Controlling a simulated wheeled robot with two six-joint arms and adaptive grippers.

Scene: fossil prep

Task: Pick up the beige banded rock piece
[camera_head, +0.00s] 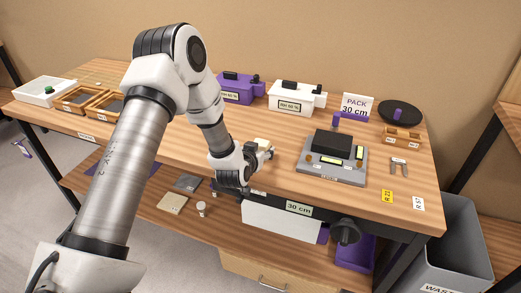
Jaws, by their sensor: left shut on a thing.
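My left arm reaches in from the left over the front edge of the wooden table. Its gripper (264,152) is shut on a small pale beige piece (262,144), which shows just beyond the fingers at the table's front part. The piece's banding is too small to make out, and its lower part is hidden by the gripper. I cannot tell whether it touches the table top. My right gripper is not in view.
A grey device with a black block (333,145) stands right of the gripper. Purple (238,90) and white (292,99) boxes stand behind. Wooden trays (76,99) are at left, a black turntable (400,111) at back right. A grey bin (462,235) stands beside the table.

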